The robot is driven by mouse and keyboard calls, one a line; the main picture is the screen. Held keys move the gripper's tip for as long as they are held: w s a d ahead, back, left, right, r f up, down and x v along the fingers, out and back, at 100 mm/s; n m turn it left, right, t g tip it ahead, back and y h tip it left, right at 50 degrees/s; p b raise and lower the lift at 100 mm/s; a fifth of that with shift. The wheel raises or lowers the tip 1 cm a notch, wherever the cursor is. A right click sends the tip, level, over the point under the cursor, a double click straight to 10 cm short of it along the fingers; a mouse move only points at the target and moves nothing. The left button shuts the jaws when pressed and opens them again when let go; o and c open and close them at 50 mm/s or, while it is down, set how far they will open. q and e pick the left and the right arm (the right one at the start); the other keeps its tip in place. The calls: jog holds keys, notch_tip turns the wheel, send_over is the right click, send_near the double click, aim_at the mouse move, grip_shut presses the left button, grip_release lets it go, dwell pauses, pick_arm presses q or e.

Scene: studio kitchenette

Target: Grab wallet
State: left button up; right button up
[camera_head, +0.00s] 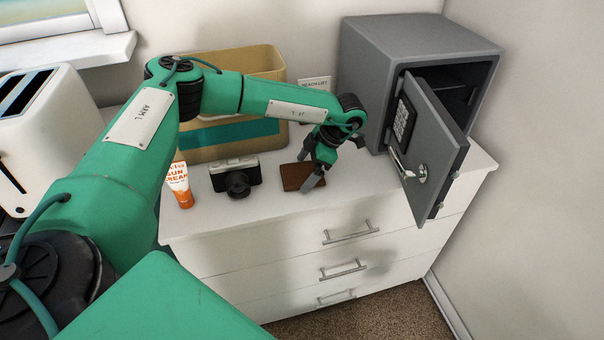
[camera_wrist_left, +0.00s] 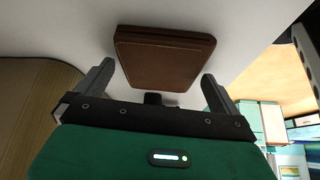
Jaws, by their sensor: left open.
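The brown wallet (camera_head: 297,177) lies flat on the white dresser top, to the right of a camera. My left gripper (camera_head: 311,178) is open above the wallet, and its fingers cover part of it in the head view. In the left wrist view the wallet (camera_wrist_left: 163,57) shows ahead of the open fingers (camera_wrist_left: 155,83), in the span between them. Nothing is held, and I cannot tell whether a finger touches the wallet. My right gripper is not in view.
An open grey safe (camera_head: 420,60) stands to the right, its door (camera_head: 432,145) swung out over the dresser's (camera_head: 215,222) front edge. A black and silver camera (camera_head: 235,175) and an orange-white sunscreen tube (camera_head: 180,185) stand left. A tan box (camera_head: 265,62) is behind; a toaster (camera_head: 45,125) is far left.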

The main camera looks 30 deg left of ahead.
pick_arm(q)
jog(key=shift+s+f, duration=0.1)
jog(key=shift+f, duration=0.05)
jog(key=shift+f, duration=0.1)
dwell(0.3)
jog(key=c, duration=0.8)
jog(key=shift+c, duration=0.2)
